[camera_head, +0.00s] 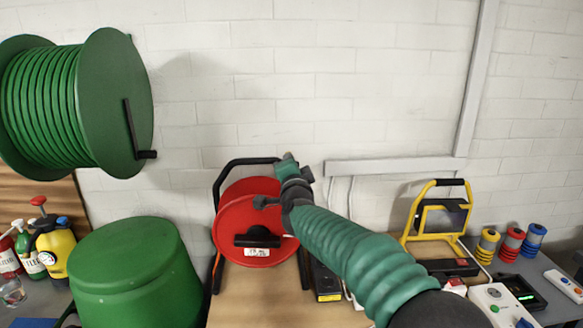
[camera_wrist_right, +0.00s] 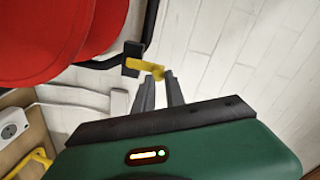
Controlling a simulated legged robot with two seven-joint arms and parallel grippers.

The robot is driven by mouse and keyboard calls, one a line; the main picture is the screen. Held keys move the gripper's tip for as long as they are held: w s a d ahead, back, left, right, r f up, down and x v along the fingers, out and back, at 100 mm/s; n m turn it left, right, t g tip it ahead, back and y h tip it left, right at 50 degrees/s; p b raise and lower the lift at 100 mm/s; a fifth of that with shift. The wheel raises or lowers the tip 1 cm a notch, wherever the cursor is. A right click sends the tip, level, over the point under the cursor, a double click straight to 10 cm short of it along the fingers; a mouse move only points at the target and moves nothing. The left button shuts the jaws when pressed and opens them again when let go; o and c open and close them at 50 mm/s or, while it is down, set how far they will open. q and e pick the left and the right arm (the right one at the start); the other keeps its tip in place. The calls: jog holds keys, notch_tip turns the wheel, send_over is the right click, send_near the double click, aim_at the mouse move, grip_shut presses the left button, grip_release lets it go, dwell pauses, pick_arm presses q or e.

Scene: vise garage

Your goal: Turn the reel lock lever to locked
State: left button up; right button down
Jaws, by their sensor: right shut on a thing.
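The red cable reel (camera_head: 232,222) stands on the bench in a black tubular frame, with a black grip and a white label on its face. It fills the upper left of the right wrist view (camera_wrist_right: 50,35). The yellow lock lever (camera_wrist_right: 144,67) sticks out from a black block (camera_wrist_right: 133,55) on the frame. My right gripper (camera_wrist_right: 159,76) is shut on the lever's free end, between its fingertips. In the head view my right arm reaches in front of the reel's right side; its green hand is at the frame's top right, and the lever is hidden. My left gripper is out of view.
A green hose reel (camera_head: 120,100) is on the wall at left, above a green barrel (camera_head: 130,265) and spray bottles. A yellow-framed work lamp (camera_head: 437,215), colored spools (camera_head: 512,243) and small devices stand at right. Wall above the reel is clear.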

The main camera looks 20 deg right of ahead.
jog(key=shift+d+r, duration=0.15)
jog(key=shift+r, duration=0.6)
jog(key=c, duration=1.7)
grip_release()
jog(key=shift+c, duration=0.2)
jog(key=o, duration=0.4)
jog(key=shift+w+a+f, duration=0.1)
jog(key=shift+a, duration=0.1)
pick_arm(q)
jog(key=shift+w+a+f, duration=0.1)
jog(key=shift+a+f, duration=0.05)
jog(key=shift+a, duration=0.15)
pick_arm(e)
jog(key=shift+o, duration=0.2)
jog(key=shift+f, duration=0.1)
